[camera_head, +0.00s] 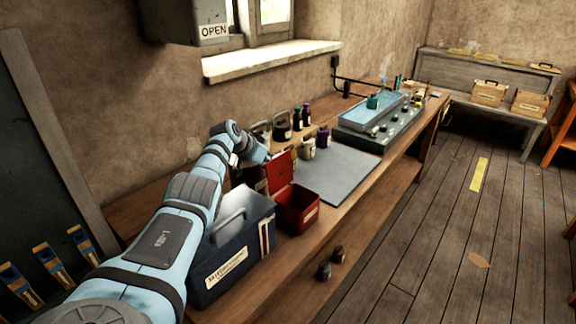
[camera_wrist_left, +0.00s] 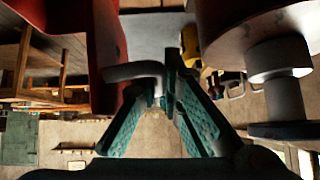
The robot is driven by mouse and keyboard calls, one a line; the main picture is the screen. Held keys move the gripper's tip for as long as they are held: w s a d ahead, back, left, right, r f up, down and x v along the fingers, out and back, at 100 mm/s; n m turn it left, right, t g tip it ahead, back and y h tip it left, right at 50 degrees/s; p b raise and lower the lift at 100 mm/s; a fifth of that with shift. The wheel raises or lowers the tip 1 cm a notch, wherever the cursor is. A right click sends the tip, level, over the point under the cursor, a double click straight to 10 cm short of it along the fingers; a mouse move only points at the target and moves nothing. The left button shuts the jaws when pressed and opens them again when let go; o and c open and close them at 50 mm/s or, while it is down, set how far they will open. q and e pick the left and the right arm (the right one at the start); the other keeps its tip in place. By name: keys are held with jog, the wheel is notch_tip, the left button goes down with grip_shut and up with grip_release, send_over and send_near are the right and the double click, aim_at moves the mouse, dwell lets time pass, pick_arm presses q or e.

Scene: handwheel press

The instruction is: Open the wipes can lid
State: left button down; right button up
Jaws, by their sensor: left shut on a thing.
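In the left wrist view my left gripper (camera_wrist_left: 160,85) is shut on a grey bent handle (camera_wrist_left: 135,71). The red lid (camera_wrist_left: 104,50) fills the left beside the handle. My right gripper is not in view.
A dark blue box with a handle (camera_head: 235,245) stands in front, close under my left arm. Several bottles (camera_head: 300,150) stand along the wall. A grey mat (camera_head: 340,177) lies bare beyond the can.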

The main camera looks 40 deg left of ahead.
pick_arm(q)
jog(key=shift+a, duration=0.15)
dwell(0.3)
jog(key=c, duration=2)
grip_release()
jog(key=shift+w, duration=0.1)
jog(key=shift+f, duration=0.1)
jog(key=v, duration=1.2)
